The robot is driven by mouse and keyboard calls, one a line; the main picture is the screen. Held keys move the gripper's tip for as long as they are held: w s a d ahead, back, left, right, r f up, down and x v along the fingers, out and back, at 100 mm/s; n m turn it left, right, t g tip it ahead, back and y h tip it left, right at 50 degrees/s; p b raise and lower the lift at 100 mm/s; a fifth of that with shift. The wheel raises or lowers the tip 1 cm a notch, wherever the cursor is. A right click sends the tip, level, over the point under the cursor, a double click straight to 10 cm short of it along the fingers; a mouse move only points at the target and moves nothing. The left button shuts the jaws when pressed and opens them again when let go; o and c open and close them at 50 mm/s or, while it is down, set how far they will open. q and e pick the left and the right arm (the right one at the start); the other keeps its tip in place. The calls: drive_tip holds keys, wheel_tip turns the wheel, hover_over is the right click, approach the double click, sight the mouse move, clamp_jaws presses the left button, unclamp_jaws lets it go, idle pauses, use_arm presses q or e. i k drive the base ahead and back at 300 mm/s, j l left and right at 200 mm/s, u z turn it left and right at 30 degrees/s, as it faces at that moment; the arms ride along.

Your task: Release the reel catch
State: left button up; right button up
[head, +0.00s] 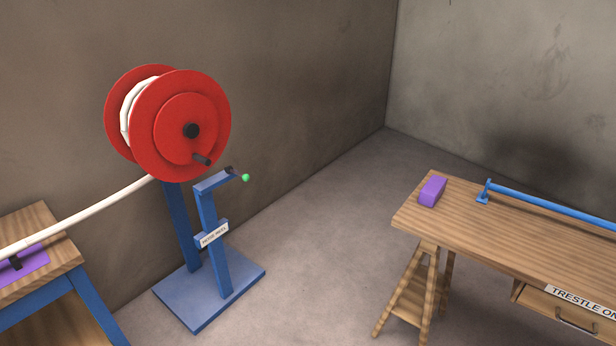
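A red hose reel (190,110) stands on a blue stand (209,298) left of centre in the head view. White hose (90,208) runs from it down to the left. Below the reel, a blue bracket on the stand carries a small dark lever with a green knob (245,178), which appears to be the catch. I cannot tell whether the lever touches the reel. A label (214,235) on the stand reads as hose reel. Neither gripper is in view.
A wooden trestle table (480,235) at right holds a purple block (432,191) and a blue bar (550,205). A wooden-topped bench (40,222) with a purple pad stands at left. Open floor (320,260) lies between the stand and the trestle table.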

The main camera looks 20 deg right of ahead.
sight(238, 174)
drive_tip(key=z, duration=0.35)
drive_tip(key=i, duration=0.9)
drive_tip(key=i+l+u, duration=0.1)
drive_tip(key=i, duration=0.75)
drive_tip(key=i+l, duration=0.15)
drive_tip(key=i, duration=0.75)
